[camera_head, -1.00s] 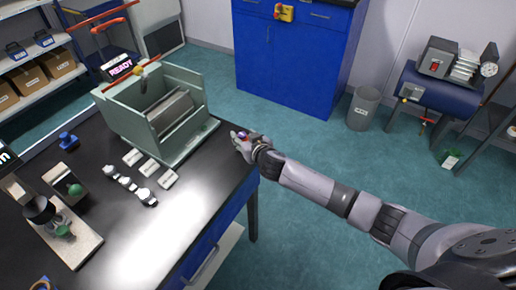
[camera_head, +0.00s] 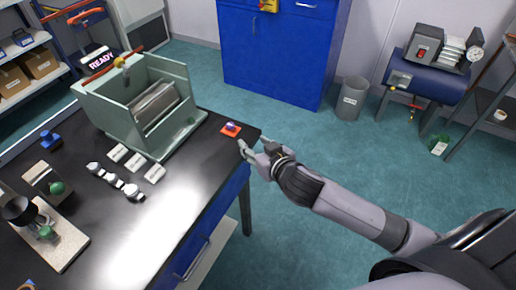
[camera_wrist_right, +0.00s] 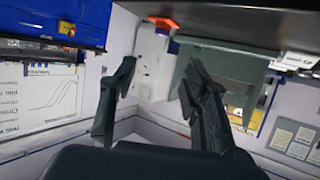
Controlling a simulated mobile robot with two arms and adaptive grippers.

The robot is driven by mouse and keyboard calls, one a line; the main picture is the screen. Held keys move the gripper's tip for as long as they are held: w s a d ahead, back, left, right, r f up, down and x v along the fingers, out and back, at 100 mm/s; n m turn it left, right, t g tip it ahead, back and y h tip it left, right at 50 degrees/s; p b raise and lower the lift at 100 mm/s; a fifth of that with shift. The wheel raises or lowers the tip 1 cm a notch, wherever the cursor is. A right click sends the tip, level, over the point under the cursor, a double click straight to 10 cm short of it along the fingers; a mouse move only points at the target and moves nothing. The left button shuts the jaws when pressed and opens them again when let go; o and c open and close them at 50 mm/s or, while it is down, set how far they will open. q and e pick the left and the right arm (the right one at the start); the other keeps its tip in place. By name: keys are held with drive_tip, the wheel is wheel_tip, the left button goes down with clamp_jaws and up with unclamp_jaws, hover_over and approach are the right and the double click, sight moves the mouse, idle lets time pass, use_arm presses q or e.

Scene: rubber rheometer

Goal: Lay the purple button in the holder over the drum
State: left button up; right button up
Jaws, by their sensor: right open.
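The purple button (camera_head: 231,126) sits on a small orange-red pad (camera_head: 231,131) near the table's right corner. In the right wrist view the button (camera_wrist_right: 161,31) and the orange pad (camera_wrist_right: 168,22) show small at the top, beyond the fingertips. My right gripper (camera_head: 254,148) is open and empty, just right of and nearer than the pad, apart from the button. Its two dark fingers are spread in the right wrist view (camera_wrist_right: 158,78). The grey drum (camera_head: 157,105) lies inside the open pale green housing (camera_head: 171,135). A yellow piece on a red bar (camera_head: 120,62) is above the housing; I cannot tell if it is the holder.
Small white labelled blocks (camera_head: 117,153) and a silver linked piece (camera_head: 115,180) lie in front of the housing. A blue knob piece (camera_head: 50,140) and a beige stand (camera_head: 60,240) are at the left. The table's (camera_head: 190,210) front right is clear.

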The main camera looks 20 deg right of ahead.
drive_tip(key=shift+s+r, duration=0.3)
drive_tip(key=shift+s, duration=0.3)
drive_tip(key=s+d+f+g+h, duration=0.1)
drive_tip(key=s+d+f+g, duration=0.15)
drive_tip(key=f, duration=0.85)
drive_tip(key=s+d+f+g, duration=0.2)
drive_tip(key=s+f, duration=0.2)
drive_tip(key=f, duration=0.8)
drive_tip(key=s+d+f+g+h, duration=0.1)
drive_tip(key=s+d+f+g, duration=0.15)
drive_tip(key=f, duration=0.85)
drive_tip(key=s+f+n+g, duration=0.1)
drive_tip(key=s+f+g, duration=0.1)
drive_tip(key=s+f, duration=1.2)
drive_tip(key=s+a, duration=0.1)
drive_tip(key=s, duration=0.3)
drive_tip(key=shift+s+f+g+y, duration=0.15)
drive_tip(key=shift+f+g+y, duration=0.15)
drive_tip(key=shift+f+g, duration=0.1)
drive_tip(key=shift+o, duration=0.3)
drive_tip(key=s+a+f+g, duration=0.1)
drive_tip(key=s+f, duration=0.1)
drive_tip(key=s, duration=0.6)
drive_tip(key=s+a+f+g, duration=0.1)
drive_tip(key=s+a+f, duration=0.1)
drive_tip(key=s, duration=0.6)
drive_tip(key=shift+a+f+n+g, duration=0.2)
drive_tip(key=shift+f+n+g, duration=0.1)
drive_tip(key=shift+f, duration=0.4)
